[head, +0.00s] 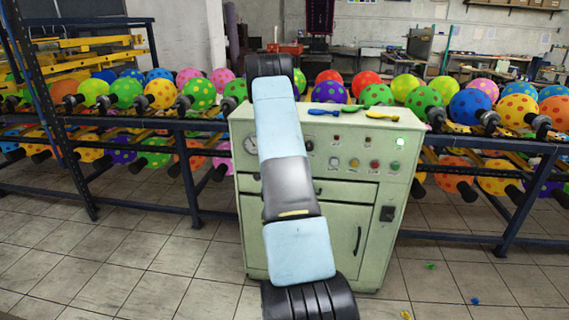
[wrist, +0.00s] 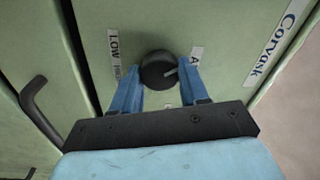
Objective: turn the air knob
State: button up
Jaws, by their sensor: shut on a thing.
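The air knob (wrist: 157,70) is a round black knob with a pale pointer mark, on the green cabinet face in the wrist view. My gripper (wrist: 157,80) has one blue finger on each side of the knob and is shut on it. A "LOW" label (wrist: 115,47) is left of the knob, and a partly hidden label starting with "A" (wrist: 195,57) is to its right. In the head view my arm crosses in front of the green cabinet (head: 345,225), hiding the knob and my gripper.
Racks of dotted balloons stand on both sides. The cabinet front has buttons, a gauge (head: 250,146) and a handle (wrist: 42,108). The tiled floor in front is mostly clear.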

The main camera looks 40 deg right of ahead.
jog(key=shift+a+f, duration=0.15)
jog(key=shift+f, duration=0.15)
jog(key=o, duration=1.1)
jog(key=shift+r, duration=0.15)
jog(key=shift+c, duration=0.2)
jog(key=v, duration=1.3)
jog(key=shift+s+a, duration=0.25)
